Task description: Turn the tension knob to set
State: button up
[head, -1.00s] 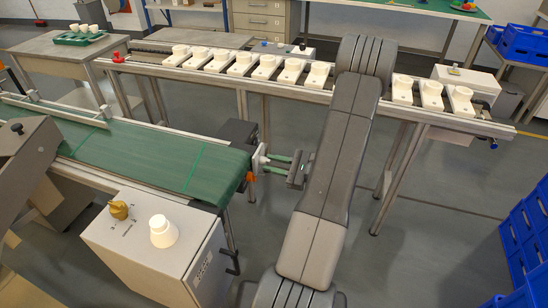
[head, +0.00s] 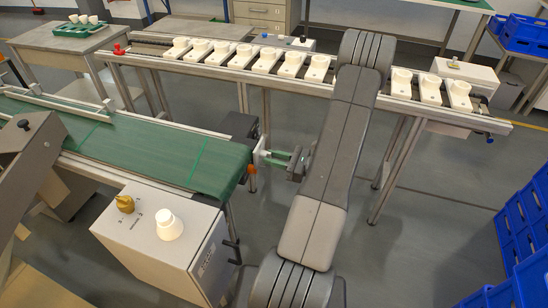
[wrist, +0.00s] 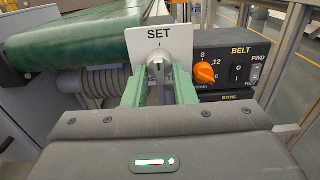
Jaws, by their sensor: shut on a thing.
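The tension knob (wrist: 156,68) is grey and sits on a white plate (wrist: 180,42) marked SET, in the wrist view. My gripper (wrist: 158,90) has its two green fingers on either side of the knob and is shut on it. The knob stands about upright below the SET mark; the lettering lower on the plate is partly hidden by the fingers. In the head view, my gripper (head: 277,158) reaches left to the white plate (head: 259,157) at the end of the green belt conveyor. The knob is too small to make out there.
A BELT panel with an orange dial (wrist: 204,73) is close right of the plate. The green belt (head: 180,157) ends left of my gripper. A grey control box (head: 150,245) stands in front, the rail of white holders (head: 290,66) behind. Blue crates (head: 525,235) are at right.

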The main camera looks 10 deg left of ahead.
jog(key=shift+f, duration=0.1)
jog(key=o, duration=1)
jog(key=s+d, duration=0.1)
jog(key=d, duration=0.8)
jog(key=s+d, duration=0.1)
jog(key=d, duration=0.3)
jog(key=shift+s+d, duration=0.3)
jog(key=shift+s, duration=0.05)
jog(key=shift+a, duration=0.15)
jog(key=w+a, duration=0.1)
jog(key=a, duration=0.8)
jog(key=w+a, duration=0.1)
jog(key=a, duration=0.3)
jog(key=shift+w+a, duration=0.15)
jog(key=shift+w, duration=0.2)
